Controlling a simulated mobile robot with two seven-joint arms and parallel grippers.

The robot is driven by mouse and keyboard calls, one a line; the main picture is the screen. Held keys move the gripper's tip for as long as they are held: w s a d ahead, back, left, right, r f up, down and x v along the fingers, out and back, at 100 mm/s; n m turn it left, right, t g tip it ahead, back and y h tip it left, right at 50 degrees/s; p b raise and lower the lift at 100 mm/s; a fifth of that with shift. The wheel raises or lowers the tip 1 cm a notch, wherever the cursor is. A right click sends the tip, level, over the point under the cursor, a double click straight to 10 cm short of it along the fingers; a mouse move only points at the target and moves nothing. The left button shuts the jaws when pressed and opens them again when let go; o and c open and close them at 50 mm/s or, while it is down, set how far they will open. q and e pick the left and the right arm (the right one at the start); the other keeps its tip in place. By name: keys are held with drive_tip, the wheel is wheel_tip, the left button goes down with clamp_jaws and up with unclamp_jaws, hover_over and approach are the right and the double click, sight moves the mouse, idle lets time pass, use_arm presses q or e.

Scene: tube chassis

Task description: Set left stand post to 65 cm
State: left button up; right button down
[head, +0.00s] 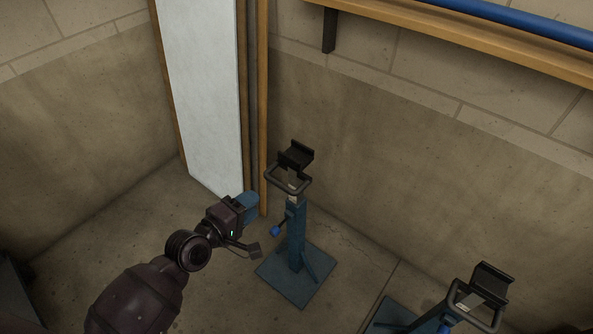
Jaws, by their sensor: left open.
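The left stand has a blue post (297,238) standing upright on a square blue base plate (309,290) on the floor. A black U-shaped cradle (296,157) tops it, with a dark loop handle (288,183) just below. A small lever with a blue knob (275,231) sticks out to the left of the post. My left gripper (254,228) is open and empty, left of the post and close to the knob; I cannot see it touching anything. I cannot read any height mark on the post. My right gripper is not in view.
A second stand with a black cradle (492,283) is at the lower right, partly cut off. A white panel (205,90) leans in the corner behind my left gripper. A wooden shelf (460,35) with a blue tube (520,22) runs along the back wall. Floor between the stands is clear.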

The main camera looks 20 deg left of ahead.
sight(275, 184)
use_arm(q)
drive_tip(key=shift+n, duration=0.3)
drive_tip(key=b+x, duration=0.2)
drive_tip(key=x, duration=0.8)
drive_tip(key=shift+w+r, duration=0.1)
drive_tip(key=shift+w, duration=0.1)
drive_tip(key=shift+r+b+x, duration=0.2)
drive_tip(key=shift+b+x, duration=0.1)
drive_tip(key=shift+x, duration=0.7)
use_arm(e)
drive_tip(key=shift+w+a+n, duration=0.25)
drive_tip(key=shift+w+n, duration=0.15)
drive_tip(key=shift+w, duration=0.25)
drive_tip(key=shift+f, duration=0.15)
use_arm(q)
clamp_jaws()
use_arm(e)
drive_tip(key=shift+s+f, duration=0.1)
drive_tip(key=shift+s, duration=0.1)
